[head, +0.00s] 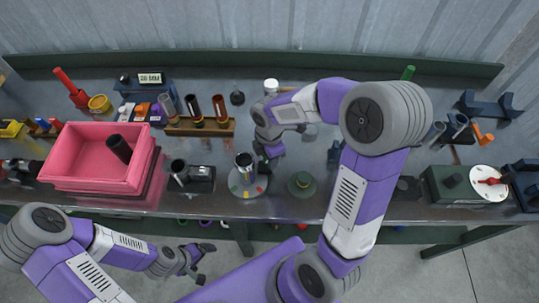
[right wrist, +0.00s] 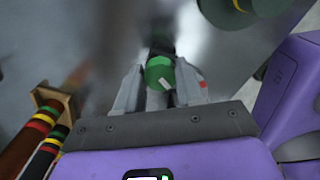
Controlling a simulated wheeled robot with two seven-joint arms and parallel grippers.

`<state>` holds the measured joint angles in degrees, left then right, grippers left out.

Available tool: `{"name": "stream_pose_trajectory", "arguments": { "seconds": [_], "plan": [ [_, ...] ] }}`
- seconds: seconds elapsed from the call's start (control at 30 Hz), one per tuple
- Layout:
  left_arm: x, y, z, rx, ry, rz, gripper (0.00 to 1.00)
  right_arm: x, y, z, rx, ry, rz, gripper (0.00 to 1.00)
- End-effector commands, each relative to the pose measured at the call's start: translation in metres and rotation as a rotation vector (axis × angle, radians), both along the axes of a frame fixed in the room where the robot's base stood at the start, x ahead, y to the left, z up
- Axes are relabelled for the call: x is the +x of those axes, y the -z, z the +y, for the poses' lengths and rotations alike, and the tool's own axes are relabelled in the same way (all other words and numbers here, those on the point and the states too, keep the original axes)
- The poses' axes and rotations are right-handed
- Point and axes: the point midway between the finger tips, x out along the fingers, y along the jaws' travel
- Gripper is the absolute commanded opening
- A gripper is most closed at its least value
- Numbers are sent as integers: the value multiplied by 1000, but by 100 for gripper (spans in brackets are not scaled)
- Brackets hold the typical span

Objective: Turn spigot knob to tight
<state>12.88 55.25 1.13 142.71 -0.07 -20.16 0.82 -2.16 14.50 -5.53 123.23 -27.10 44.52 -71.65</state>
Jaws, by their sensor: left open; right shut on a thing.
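My right gripper (head: 268,158) reaches down over the middle of the bench, just right of an upright metal cylinder (head: 244,161) on a round grey plate (head: 248,187) with coloured marks. In the right wrist view my right gripper (right wrist: 160,88) is shut on a round green knob-like piece (right wrist: 159,73) with a white mark on its face. What lies behind that piece is dark and blurred, and I cannot tell whether it is the spigot knob. My left gripper (head: 190,264) is open and empty, low in front of the bench.
A pink bin (head: 75,170) with a dark tube (head: 119,148) stands at left. A green round base (head: 302,184) is to the right. A white dial (head: 488,184) with a red handle is at far right.

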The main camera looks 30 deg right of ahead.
Motion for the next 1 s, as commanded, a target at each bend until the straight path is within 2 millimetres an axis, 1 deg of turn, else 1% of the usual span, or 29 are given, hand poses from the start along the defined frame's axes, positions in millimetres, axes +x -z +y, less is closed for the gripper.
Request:
{"name": "stream_pose_trajectory", "arguments": {
  "seconds": [0.3, 0.6, 0.8, 1.0],
  "plan": [
    [0, -1, 0, 0, 0, 0, 90, -1, 0, 0, -1, 299, 0, 7],
    [0, 0, 0, 0, 0, 0, 90, -1, 0, 0, -1, 544, 0, 7],
    [0, 0, 0, 0, 0, 0, 90, -1, 0, 0, 0, 655, 0, 7],
    [0, 1, 0, 0, 0, 0, 90, -1, 0, 1, 0, 719, 0, 7]
  ]
}}
